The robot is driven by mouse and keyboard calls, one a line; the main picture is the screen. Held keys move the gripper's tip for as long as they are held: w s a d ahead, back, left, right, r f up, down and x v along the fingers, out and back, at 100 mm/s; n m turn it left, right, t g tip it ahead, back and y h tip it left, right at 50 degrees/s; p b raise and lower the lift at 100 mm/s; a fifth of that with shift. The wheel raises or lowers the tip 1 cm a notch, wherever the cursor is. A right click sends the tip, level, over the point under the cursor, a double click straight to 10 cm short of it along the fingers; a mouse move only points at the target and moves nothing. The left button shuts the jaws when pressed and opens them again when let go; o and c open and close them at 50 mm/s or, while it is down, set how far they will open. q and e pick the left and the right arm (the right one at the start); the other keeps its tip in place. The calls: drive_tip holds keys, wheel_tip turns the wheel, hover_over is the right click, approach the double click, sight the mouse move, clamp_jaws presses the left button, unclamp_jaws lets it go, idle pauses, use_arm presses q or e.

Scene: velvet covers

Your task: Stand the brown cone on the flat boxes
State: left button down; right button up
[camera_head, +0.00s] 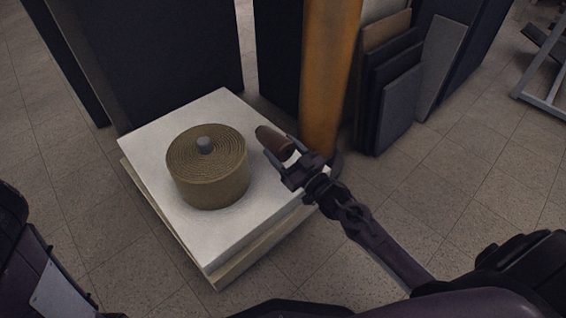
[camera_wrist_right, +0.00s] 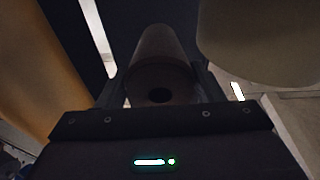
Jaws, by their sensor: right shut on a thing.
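The brown cone (camera_head: 274,142) is held by my right gripper (camera_head: 282,158), which is shut on it. The cone lies tilted, its narrower rounded end pointing up and left, over the right corner of the flat boxes. In the right wrist view the cone (camera_wrist_right: 160,65) sits between the fingers, its base with a dark hole facing the camera. The flat boxes (camera_head: 205,245) form a low white-topped stack. I cannot tell whether the cone touches them. My left gripper is not in view.
An orange-brown column (camera_head: 328,75) rises just behind my right gripper. Dark panels (camera_head: 390,100) lean behind. The white top is bare around the roll.

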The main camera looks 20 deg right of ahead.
sight(283, 162)
wheel_tip(283, 162, down, 3)
drive_tip(key=shift+f+b, duration=0.2)
drive_tip(key=shift+b, duration=0.7)
drive_tip(key=shift+f, duration=0.65)
drive_tip(key=o, duration=1)
